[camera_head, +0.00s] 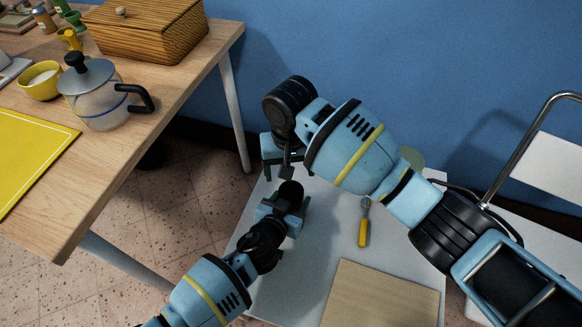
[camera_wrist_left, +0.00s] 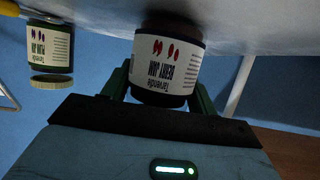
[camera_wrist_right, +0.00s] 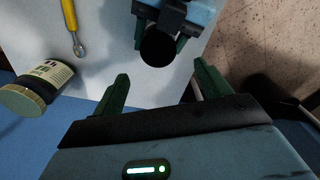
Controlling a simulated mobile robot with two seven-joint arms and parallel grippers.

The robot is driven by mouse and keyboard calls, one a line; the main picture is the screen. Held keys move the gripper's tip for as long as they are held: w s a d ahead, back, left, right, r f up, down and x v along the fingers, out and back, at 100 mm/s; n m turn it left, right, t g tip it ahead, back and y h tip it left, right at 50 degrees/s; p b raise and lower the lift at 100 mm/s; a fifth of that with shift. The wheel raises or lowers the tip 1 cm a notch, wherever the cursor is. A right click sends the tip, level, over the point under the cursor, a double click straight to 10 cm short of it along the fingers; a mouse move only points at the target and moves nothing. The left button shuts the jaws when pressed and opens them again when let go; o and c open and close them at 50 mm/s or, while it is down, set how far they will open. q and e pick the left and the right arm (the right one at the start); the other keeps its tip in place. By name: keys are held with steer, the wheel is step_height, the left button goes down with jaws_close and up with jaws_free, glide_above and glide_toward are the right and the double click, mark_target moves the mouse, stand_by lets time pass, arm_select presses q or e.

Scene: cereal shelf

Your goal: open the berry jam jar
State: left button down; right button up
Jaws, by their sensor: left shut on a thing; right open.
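The berry jam jar (camera_wrist_left: 165,75), with its name on a white label, is between the fingers of my left gripper (camera_head: 283,205), which is shut on it. It stands over the white table; the left wrist view shows it upside down. Its dark round top (camera_wrist_right: 157,48) shows in the right wrist view and in the head view (camera_head: 290,190). I cannot tell whether that is a black lid or an open mouth. My right gripper (camera_wrist_right: 163,85) is open and empty, just behind the jar in the head view, with its fingers apart from it.
A plum jam jar (camera_wrist_left: 50,50) with a pale lid stands on the white table (camera_head: 330,225), mostly behind my right arm. A yellow-handled tool (camera_head: 363,230) and a wooden board (camera_head: 380,295) lie there too. The wooden table (camera_head: 190,75) at left bears a teapot (camera_head: 95,95).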

mark_target(291, 191)
steer(key=shift+s+d+r+m, duration=0.1)
steer(key=shift+s+r+m, duration=0.05)
steer(key=shift+r+m, duration=0.3)
steer(key=shift+f, duration=4.15)
steer(key=c, duration=1)
steer(key=shift+n, duration=1.55)
steer(key=shift+c, duration=0.3)
steer(key=o, duration=1.1)
